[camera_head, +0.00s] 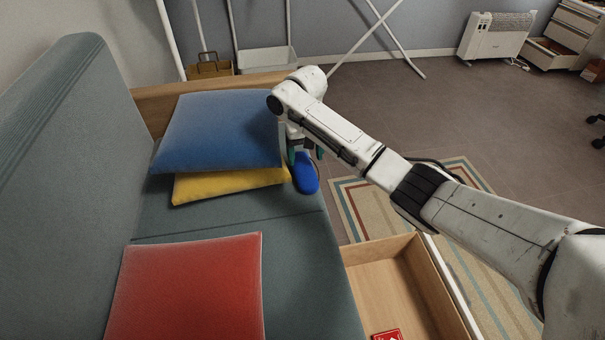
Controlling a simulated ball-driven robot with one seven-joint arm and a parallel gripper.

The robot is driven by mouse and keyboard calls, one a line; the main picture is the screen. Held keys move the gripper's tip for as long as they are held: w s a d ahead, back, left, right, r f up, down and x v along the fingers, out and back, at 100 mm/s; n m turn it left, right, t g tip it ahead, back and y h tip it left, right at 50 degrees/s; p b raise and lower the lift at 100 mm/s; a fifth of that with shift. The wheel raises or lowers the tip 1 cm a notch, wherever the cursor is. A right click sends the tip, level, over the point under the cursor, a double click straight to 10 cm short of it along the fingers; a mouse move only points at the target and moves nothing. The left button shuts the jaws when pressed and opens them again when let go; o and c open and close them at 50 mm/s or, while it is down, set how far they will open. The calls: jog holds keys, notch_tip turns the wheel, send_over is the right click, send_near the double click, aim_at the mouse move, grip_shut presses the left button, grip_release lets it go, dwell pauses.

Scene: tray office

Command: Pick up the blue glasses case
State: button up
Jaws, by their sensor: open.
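The blue glasses case (307,178) lies on the grey-green sofa seat (300,227), near its front edge. It is right beside the yellow and blue cushions. My gripper (304,156) points down at the far end of the case, and its fingers show on either side of it. My gripper is open. My arm's wrist hides part of the gripper, and the far end of the case is covered. I cannot tell whether the fingers touch the case.
A blue cushion (220,132) rests on a yellow cushion (230,184) left of my gripper. A red cushion (187,290) lies nearer. An open wooden drawer (430,290) juts from below the sofa over a striped rug (355,209).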

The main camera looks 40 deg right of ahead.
aim_at(304, 167)
notch_tip(304, 167, down, 2)
jog(key=shift+f, duration=0.1)
jog(key=f+b, duration=0.2)
jog(key=w+f+b, duration=0.1)
jog(key=shift+d+f, duration=0.3)
jog(key=shift+f, duration=0.1)
jog(key=shift+f+b, duration=0.45)
jog(key=shift+f, duration=0.15)
jog(key=c, duration=0.7)
jog(key=shift+r, duration=0.1)
